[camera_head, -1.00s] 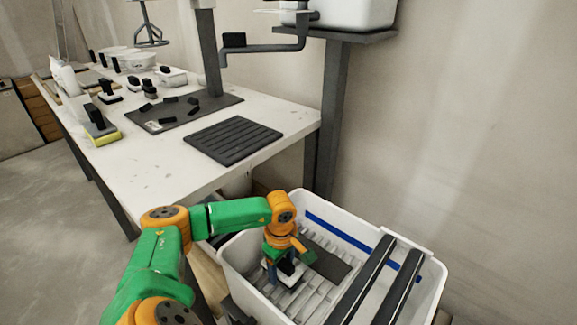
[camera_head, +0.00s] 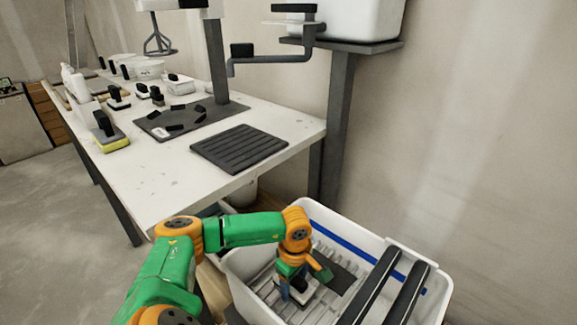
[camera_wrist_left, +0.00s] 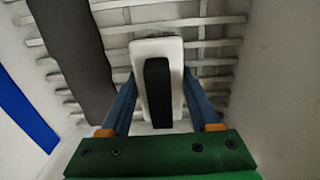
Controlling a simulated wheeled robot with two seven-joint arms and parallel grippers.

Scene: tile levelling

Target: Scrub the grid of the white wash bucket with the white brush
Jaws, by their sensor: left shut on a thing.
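The white wash bucket (camera_head: 242,272) stands at the lower right of the head view, with a pale slatted grid (camera_head: 268,281) inside. The grid also shows in the left wrist view (camera_wrist_left: 215,32). My left gripper (camera_head: 297,290) reaches down into the bucket. It is shut on the white brush (camera_wrist_left: 143,58), which has a white body and a black handle. The blue fingers lie on both sides of the brush. The brush is over the grid; its underside is hidden, so I cannot tell whether it touches. My right gripper is not in view.
Two dark rails (camera_head: 370,287) span the bucket's right part. A dark flat strip (camera_wrist_left: 75,45) lies beside the brush. A white workbench (camera_head: 165,185) with a black ribbed mat (camera_head: 240,148) and several tools stands behind. The wall is close on the right.

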